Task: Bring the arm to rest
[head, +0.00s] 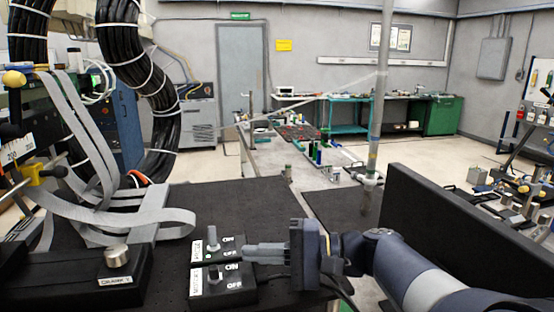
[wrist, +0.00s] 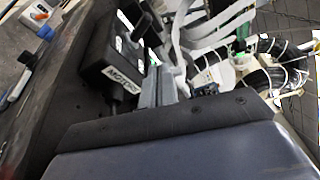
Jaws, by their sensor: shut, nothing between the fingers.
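My arm (head: 420,280) reaches in from the lower right of the head view, and its gripper (head: 248,254) points left, low over the black table. The fingers are together with nothing between them. The fingertips are close to two black switch boxes marked ON and OFF, the rear box (head: 228,242) and the front box (head: 236,291). I cannot tell whether they touch a box. In the wrist view the grey fingers (wrist: 160,85) show beside a black box with a MOTOR label (wrist: 122,75).
A black unit with a silver crank knob (head: 116,256) stands at the lower left. Loose grey straps (head: 130,215) and thick black cable bundles (head: 125,40) are behind it. The black tabletop (head: 240,195) behind the boxes is clear.

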